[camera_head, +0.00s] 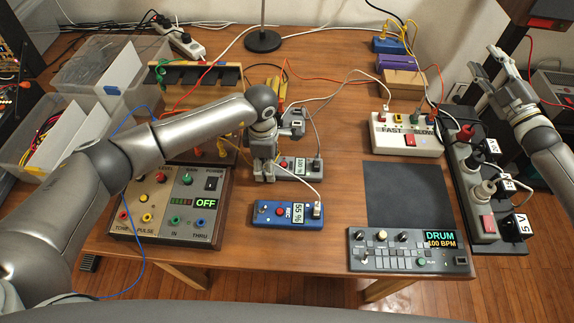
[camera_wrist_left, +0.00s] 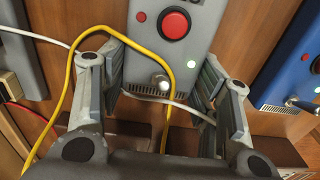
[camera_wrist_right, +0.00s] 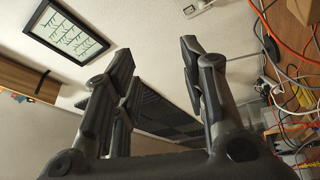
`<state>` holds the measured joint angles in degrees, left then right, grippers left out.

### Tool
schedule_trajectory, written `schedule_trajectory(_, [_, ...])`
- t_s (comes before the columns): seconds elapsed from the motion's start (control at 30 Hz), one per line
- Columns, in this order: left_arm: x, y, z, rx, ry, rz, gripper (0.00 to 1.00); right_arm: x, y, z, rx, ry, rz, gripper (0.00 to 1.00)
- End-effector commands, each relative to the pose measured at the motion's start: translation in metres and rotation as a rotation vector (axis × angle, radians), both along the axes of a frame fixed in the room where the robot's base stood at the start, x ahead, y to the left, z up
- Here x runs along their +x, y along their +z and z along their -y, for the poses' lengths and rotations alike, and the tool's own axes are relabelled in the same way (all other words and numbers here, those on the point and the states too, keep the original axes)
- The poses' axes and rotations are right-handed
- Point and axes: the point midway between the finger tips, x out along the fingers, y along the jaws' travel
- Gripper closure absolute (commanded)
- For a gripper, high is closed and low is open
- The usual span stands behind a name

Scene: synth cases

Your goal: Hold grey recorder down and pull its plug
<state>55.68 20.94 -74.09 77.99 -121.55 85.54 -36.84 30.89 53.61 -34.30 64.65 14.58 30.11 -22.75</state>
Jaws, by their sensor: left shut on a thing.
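The grey recorder (camera_head: 299,161) lies on the table behind the blue recorder (camera_head: 273,212). It has a red button, a small lit display and a dark plug (camera_head: 317,165) with a pale cable at its right end. The plug is out of that view. My right gripper (camera_head: 497,75) is open and empty at the upper right, over the power strip side.
A drum machine (camera_head: 365,251) and a dark mat (camera_head: 408,192) lie at right. A white switch box (camera_head: 405,138) and a power strip with adapters (camera_head: 465,170) stand beyond. A synth case (camera_head: 160,222) is at left. Several cables cross the table; a yellow one (camera_wrist_left: 70,80) loops near my left fingers.

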Motion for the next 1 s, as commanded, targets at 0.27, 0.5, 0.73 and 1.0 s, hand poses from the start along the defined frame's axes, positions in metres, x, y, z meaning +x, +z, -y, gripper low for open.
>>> schedule_trajectory(0.27, [0.0,0.0,0.0,0.0,0.0,0.0,0.72,-0.03,-0.004,-0.128,-0.493,0.277,0.318,0.61])
schedule_trajectory(0.5, [0.0,0.0,0.0,0.0,0.0,0.0,0.72,-0.073,-0.031,-0.216,-0.879,0.504,0.632,0.61])
schedule_trajectory(0.73, [0.0,0.0,0.0,0.0,0.0,0.0,0.72,-0.118,-0.073,-0.275,-1.211,0.721,0.949,0.61])
schedule_trajectory(1.0, [0.0,0.0,0.0,0.001,0.0,0.0,0.72,-0.156,-0.126,-0.304,-1.508,0.957,1.27,0.61])
